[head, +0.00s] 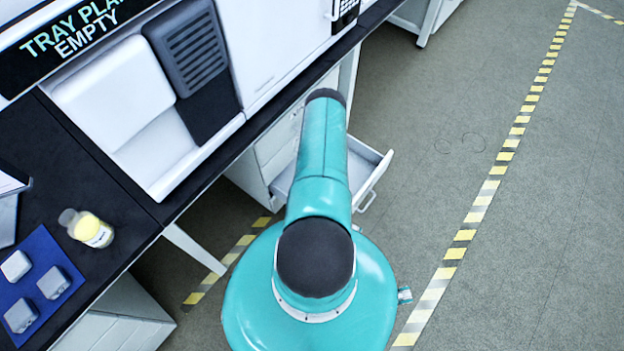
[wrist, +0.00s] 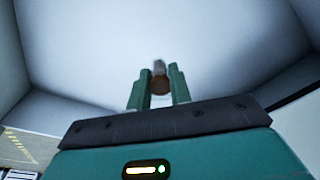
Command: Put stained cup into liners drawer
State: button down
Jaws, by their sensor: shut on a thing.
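My gripper (wrist: 159,72) shows in the wrist view with its two green fingers shut on a small brown and grey thing, the stained cup (wrist: 160,84). Most of the cup is hidden between the fingers. Behind and around it is the pale interior of the open drawer (wrist: 90,40), with its walls rising at the left and right. I cannot tell whether the cup touches the drawer floor. In the head view the pulled-out white drawer (head: 376,174) shows beyond my teal arm, which hides its middle and my gripper.
A white instrument (head: 270,45) stands at the back. The floor at the right is clear, with a yellow-striped line (head: 490,185).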

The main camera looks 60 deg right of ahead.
jog(key=shift+w+a+f, duration=0.2)
jog(key=shift+a+f, duration=0.4)
jog(key=shift+f, duration=0.15)
jog(key=f, duration=0.3)
jog(key=shift+w+a, duration=0.1)
jog(key=shift+a, duration=0.25)
jog(key=shift+f, duration=0.4)
jog(key=shift+f, duration=0.15)
jog(key=c, duration=1.3)
grip_release()
